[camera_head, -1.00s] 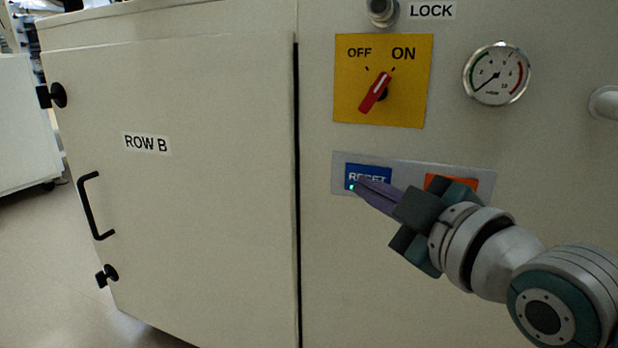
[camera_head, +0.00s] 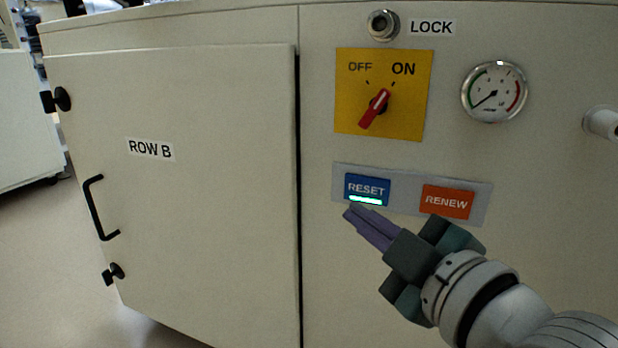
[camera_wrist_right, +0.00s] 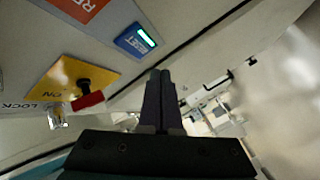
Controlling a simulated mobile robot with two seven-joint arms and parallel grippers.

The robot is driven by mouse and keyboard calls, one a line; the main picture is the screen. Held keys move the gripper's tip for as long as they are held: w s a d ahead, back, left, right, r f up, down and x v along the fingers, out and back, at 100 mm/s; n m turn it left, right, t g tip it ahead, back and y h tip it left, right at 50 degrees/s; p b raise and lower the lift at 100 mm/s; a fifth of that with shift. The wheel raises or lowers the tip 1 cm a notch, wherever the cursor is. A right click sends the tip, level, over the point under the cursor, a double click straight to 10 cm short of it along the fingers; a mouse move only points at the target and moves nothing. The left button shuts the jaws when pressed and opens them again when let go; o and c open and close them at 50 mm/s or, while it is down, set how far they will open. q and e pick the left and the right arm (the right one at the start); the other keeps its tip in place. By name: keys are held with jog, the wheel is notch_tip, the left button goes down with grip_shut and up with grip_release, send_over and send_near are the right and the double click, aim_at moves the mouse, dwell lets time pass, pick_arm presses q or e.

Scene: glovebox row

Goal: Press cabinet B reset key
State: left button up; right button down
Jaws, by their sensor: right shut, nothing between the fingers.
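The blue RESET key (camera_head: 367,189) sits on a grey plate on the cabinet front, with a bright green-white lit bar along its lower edge. It also shows in the right wrist view (camera_wrist_right: 134,40), with its bar lit. The cabinet door carries a ROW B label (camera_head: 151,149). My right gripper (camera_head: 352,212) is shut and empty, its purple fingertips just below and slightly left of the RESET key. In the right wrist view the fingers (camera_wrist_right: 160,75) point past the key, apart from it. My left gripper is out of view.
An orange RENEW key (camera_head: 447,202) is right of RESET on the same plate (camera_head: 406,194). Above are a yellow panel with a red rotary switch (camera_head: 374,109), a gauge (camera_head: 494,91) and a LOCK cylinder (camera_head: 382,25). A white knob (camera_head: 602,122) sticks out at right.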

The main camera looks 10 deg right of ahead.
jog(key=shift+s+a+p, duration=0.4)
jog(key=shift+s+a, duration=0.2)
jog(key=shift+s, duration=0.3)
jog(key=shift+r, duration=0.1)
jog(key=s+d+r+m+g+h+p, duration=0.1)
jog(key=s+d+r+m+g+p, duration=0.2)
jog(key=s+r+p, duration=1)
jog(key=s+d+r+m+g+h+p, duration=0.1)
jog(key=s+r+m+g+p, duration=0.4)
jog(key=r+p, duration=1.7)
jog(key=s+d+r+m+g+h+p, duration=0.15)
jog(key=s+r+g+p, duration=0.4)
jog(key=r+p, duration=1.2)
notch_tip(320, 180, up, 29)
jog(key=p, duration=3.7)
jog(key=shift+r+m+p, duration=0.15)
jog(key=shift+m+p, duration=0.2)
